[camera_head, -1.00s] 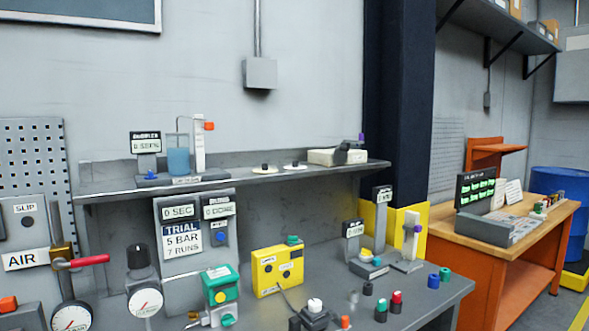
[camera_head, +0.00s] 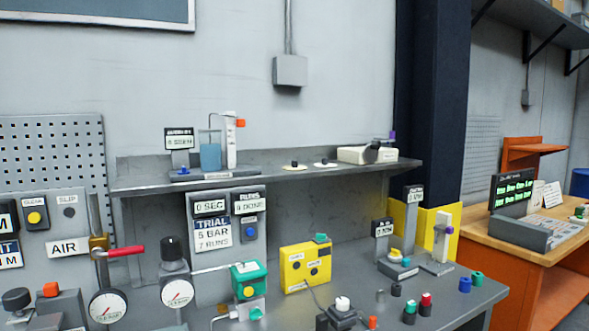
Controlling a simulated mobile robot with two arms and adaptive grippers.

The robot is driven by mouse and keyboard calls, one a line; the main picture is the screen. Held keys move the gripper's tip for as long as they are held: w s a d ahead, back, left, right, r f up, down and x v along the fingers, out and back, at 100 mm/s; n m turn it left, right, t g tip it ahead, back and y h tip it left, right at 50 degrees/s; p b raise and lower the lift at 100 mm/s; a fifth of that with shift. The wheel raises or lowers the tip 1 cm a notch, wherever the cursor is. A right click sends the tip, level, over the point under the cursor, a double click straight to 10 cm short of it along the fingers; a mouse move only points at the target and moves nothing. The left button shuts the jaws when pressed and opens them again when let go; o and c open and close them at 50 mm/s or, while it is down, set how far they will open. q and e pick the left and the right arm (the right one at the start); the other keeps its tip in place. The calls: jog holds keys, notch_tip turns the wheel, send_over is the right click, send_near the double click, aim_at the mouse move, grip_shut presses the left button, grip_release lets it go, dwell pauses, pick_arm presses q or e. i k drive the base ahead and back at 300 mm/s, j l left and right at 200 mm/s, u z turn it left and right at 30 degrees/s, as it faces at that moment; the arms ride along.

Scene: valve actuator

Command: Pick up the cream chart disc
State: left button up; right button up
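The cream chart disc (camera_head: 293,167) lies flat on the grey shelf above the workbench, right of the beaker. It is a thin pale disc with a small dark knob at its middle. A whiter disc (camera_head: 325,164) with a similar dark knob lies just to its right. Neither of my grippers shows in the head view, so their state cannot be seen.
The shelf (camera_head: 140,186) also bears a blue beaker (camera_head: 210,156) at left and a cream device (camera_head: 357,155) at right. Below, the bench holds a yellow box (camera_head: 305,265), a green-topped valve unit (camera_head: 248,277), gauges and several small coloured caps. An orange-framed bench (camera_head: 560,250) stands at right.

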aim_at(294, 167)
jog(key=u, duration=0.75)
jog(key=i+l+u, duration=0.1)
jog(key=l+u, duration=0.6)
jog(key=u, duration=0.2)
jog(key=l+u, duration=0.5)
jog(key=j, duration=0.1)
